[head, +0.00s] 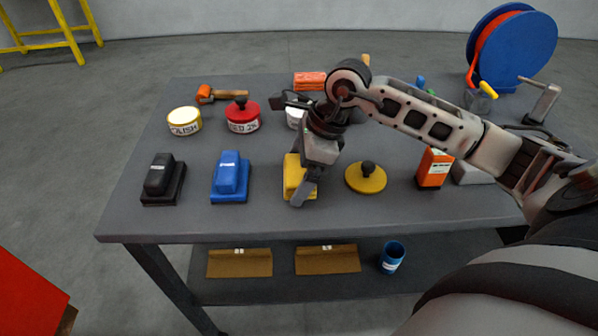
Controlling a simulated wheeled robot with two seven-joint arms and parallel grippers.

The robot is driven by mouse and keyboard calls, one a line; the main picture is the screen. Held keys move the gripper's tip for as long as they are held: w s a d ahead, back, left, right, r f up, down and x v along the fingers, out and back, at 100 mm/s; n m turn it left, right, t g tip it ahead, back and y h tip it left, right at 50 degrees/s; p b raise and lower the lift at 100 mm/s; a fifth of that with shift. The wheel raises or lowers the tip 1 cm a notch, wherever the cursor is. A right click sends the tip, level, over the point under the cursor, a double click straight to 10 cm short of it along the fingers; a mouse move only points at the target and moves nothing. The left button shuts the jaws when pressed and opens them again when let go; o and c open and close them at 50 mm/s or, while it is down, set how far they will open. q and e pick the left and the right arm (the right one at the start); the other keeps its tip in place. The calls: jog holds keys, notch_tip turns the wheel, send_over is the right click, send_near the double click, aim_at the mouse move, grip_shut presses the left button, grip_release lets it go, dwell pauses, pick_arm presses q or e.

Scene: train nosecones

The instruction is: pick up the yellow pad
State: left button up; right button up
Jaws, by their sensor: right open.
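A round yellow pad (366,182) with a black knob lies flat on the grey table, right of my right gripper and apart from it. A yellow block (291,172) sits on the table right under my right gripper, which partly hides it. My right gripper (303,190) is open and points down, its fingers over the right part of the yellow block. I cannot tell whether they touch it. My left gripper is not in view.
A blue block (230,174) and a black block (160,177) stand to the left. An orange box (434,168) stands right of the round pad. The table's front edge is clear.

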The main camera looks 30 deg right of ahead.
aim_at(299, 169)
jog(key=c, duration=0.9)
jog(key=shift+r, duration=0.1)
notch_tip(299, 169, up, 10)
jog(key=shift+b, duration=0.3)
